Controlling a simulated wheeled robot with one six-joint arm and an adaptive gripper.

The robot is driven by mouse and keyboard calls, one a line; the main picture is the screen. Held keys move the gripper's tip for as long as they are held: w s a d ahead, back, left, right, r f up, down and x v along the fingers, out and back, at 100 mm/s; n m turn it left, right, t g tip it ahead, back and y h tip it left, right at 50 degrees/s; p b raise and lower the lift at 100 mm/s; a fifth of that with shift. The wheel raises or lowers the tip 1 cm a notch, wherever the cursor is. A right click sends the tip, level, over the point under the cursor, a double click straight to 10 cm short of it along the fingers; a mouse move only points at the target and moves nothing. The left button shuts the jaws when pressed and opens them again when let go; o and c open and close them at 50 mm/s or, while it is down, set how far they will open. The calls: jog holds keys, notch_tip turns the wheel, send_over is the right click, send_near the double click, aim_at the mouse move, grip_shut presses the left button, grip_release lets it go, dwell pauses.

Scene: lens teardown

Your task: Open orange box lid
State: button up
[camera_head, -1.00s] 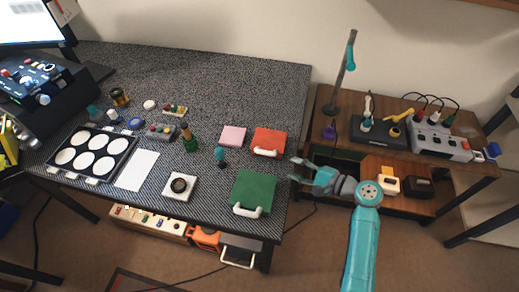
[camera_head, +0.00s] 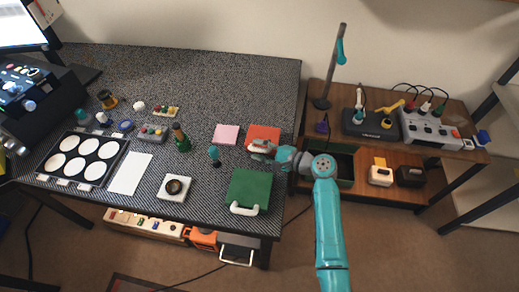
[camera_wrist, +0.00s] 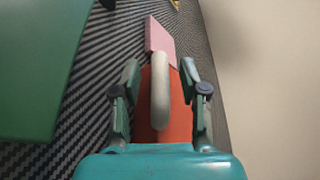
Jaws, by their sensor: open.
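The orange box (camera_head: 263,132) lies on the dark textured table near its right edge, and its lid looks closed. It has a pale handle, which shows in the wrist view (camera_wrist: 160,92). In the wrist view my gripper (camera_wrist: 160,95) is open, with one finger on each side of the handle and orange lid (camera_wrist: 178,125).
A green box (camera_head: 249,188) with a white handle stands just in front of the orange box. A pink pad (camera_head: 226,134) lies beside it on the left. A teal-topped tool (camera_head: 214,155) stands nearby. A wooden shelf (camera_head: 385,165) is right of the table.

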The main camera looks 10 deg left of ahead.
jog(key=shift+a, duration=0.1)
grip_shut()
dwell(0.3)
